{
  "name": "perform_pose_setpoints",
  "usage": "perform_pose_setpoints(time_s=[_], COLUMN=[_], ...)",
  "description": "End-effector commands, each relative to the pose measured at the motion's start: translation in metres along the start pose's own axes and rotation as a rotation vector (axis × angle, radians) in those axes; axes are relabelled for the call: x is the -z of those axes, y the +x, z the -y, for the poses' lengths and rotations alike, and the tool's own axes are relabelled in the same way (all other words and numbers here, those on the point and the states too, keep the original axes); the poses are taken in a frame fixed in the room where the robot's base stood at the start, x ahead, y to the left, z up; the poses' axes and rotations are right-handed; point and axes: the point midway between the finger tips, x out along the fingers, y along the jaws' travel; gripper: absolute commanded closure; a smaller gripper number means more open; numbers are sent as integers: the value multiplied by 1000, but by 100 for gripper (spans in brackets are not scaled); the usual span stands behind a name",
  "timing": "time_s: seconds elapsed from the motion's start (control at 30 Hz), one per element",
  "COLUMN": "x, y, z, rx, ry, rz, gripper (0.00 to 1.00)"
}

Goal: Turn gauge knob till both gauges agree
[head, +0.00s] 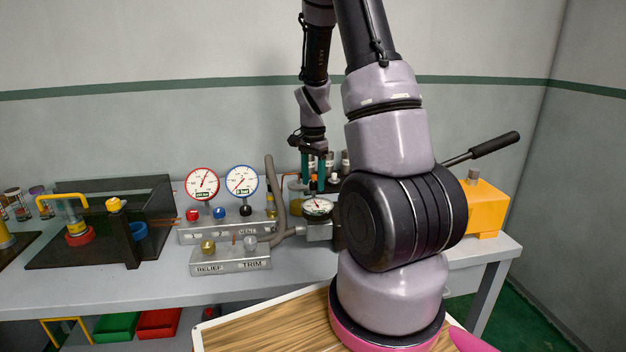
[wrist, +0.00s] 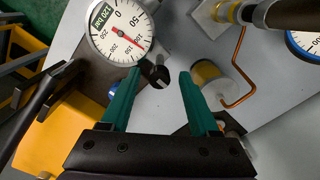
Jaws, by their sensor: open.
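A red-rimmed gauge (head: 202,184) and a blue-rimmed gauge (head: 242,181) stand side by side on a grey panel; their readings are too small to compare surely. A third white gauge (head: 317,206) lies right of them, below my gripper (head: 316,187). In the wrist view a white gauge with a red needle and a green label shows at upper left (wrist: 120,33). My gripper (wrist: 160,73) is open and empty, fingers pointing down. A small black knob (wrist: 156,74) shows between its fingertips in the picture; I cannot tell whether they touch it. Part of a blue-rimmed gauge shows at right (wrist: 308,46).
A grey block marked RELIEF and TRIM carries a brass knob (head: 208,246) and a silver knob (head: 250,242). A thick grey hose (head: 279,200) runs beside the panel. My arm hides part of the bench.

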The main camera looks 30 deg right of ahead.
Motion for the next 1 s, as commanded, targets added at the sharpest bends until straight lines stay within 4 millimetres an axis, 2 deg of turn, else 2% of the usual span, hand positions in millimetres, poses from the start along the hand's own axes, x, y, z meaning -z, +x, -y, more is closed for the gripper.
perform_pose_setpoints(time_s=[0.2,0.37,0.7,1.0], x=[0,0,0,1], y=[0,0,0,0], z=[0,0,0,0], rx=[0,0,0,0], ry=[0,0,-29,-203], rz=[0,0,0,0], gripper=[38,99,100,100])
